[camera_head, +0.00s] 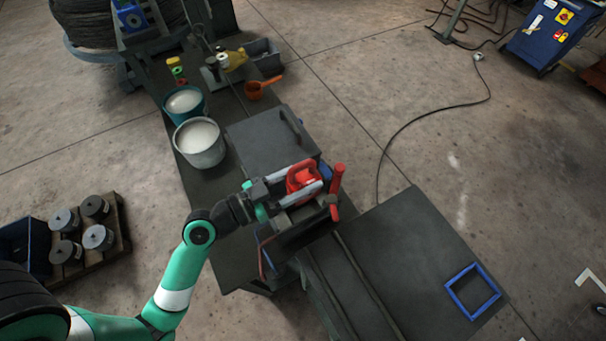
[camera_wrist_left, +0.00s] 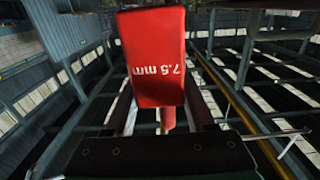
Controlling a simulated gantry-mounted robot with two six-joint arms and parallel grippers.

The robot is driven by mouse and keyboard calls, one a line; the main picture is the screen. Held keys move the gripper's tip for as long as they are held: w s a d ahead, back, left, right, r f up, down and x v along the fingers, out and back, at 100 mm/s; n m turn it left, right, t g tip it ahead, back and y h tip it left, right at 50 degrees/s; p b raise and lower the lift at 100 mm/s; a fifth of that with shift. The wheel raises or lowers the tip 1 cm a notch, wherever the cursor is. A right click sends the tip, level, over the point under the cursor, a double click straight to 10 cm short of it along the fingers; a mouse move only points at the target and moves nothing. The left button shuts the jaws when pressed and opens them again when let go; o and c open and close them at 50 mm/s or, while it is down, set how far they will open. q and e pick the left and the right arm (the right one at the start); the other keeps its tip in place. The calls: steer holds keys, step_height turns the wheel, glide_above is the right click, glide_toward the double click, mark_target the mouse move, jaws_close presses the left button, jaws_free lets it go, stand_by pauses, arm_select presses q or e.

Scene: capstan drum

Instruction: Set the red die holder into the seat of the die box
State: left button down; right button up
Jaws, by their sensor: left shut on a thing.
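The red die holder (camera_head: 301,178) is between the two pale fingers of my left gripper (camera_head: 312,181), which is shut on it. In the left wrist view the red die holder (camera_wrist_left: 155,62) shows a face marked "7.5 mm", upside down, above the gripper's dark body (camera_wrist_left: 160,155). The die box (camera_head: 300,231) is dark grey and lies under and just in front of the gripper in the head view. Its seat is hidden by the gripper and holder, so I cannot tell whether the holder touches it. My right gripper is not in view.
A red handle (camera_head: 335,192) stands close to the right of the gripper. A flat grey plate with a handle (camera_head: 268,143) lies behind. A blue frame (camera_head: 473,291) lies on the otherwise clear dark surface at right.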

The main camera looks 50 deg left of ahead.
arm_select(q)
steer(key=shift+f+b, duration=1.75)
steer(key=shift+f, duration=0.65)
step_height(320, 180, down, 5)
steer(key=b, duration=0.5)
steer(key=shift+f+b, duration=0.1)
steer(key=shift+b, duration=0.2)
steer(key=shift+d+f+b, duration=0.1)
steer(key=shift+f+b, duration=0.25)
steer(key=shift+b, duration=0.1)
steer(key=shift+f+b, duration=0.85)
steer(key=shift+b, duration=0.1)
steer(key=shift+f+b, duration=0.3)
steer(key=shift+f, duration=0.15)
